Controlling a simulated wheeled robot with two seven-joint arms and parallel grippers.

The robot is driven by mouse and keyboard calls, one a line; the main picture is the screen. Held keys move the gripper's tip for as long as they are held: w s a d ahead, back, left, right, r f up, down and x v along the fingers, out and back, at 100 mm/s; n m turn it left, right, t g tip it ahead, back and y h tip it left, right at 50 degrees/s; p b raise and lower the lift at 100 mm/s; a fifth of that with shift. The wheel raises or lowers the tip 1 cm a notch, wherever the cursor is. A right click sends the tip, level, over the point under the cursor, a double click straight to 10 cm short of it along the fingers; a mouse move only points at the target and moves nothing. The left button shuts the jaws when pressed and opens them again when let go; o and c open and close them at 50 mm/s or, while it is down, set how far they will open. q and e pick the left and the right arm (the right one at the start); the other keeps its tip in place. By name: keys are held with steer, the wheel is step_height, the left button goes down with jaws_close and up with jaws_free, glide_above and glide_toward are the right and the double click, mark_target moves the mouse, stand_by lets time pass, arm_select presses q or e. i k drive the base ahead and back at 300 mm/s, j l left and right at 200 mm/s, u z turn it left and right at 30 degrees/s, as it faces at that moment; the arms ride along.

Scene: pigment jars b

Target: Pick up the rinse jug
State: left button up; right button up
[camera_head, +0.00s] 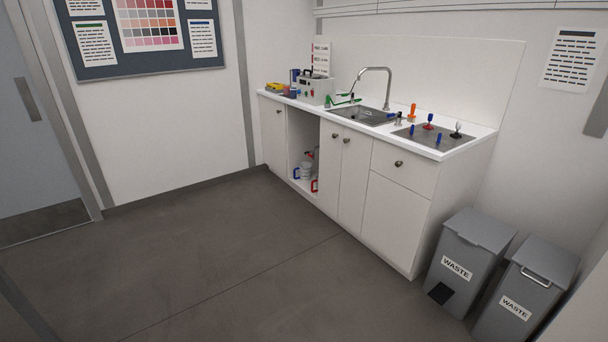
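I cannot clearly single out the rinse jug from here. Small whitish containers (305,170) stand in the open bay of the counter cabinet, with a blue handle-like part (296,174) on the left and a red one (314,185) on the right. They are too small to tell apart, and the bay's walls may hide part of them. Neither of my grippers is in view.
The white counter (350,112) runs along the back wall with a sink (362,115), a tall faucet (388,85) and a grey box device (316,91). Two grey waste bins (465,255) (525,290) stand at the right. The floor before the counter is clear.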

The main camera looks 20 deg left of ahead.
mark_target(303, 173)
steer(key=i+j+u, duration=0.55)
steer(key=i, duration=0.35)
steer(key=i+j+u, duration=0.3)
steer(key=i, duration=0.2)
steer(key=i+l+u, duration=0.1)
steer(key=i+u, duration=0.2)
steer(key=i, duration=0.2)
steer(key=i+z, duration=0.15)
steer(key=i, duration=0.35)
steer(key=i+j+z, duration=0.15)
steer(key=i, duration=0.35)
steer(key=i+j+z, duration=0.15)
steer(key=i, duration=0.35)
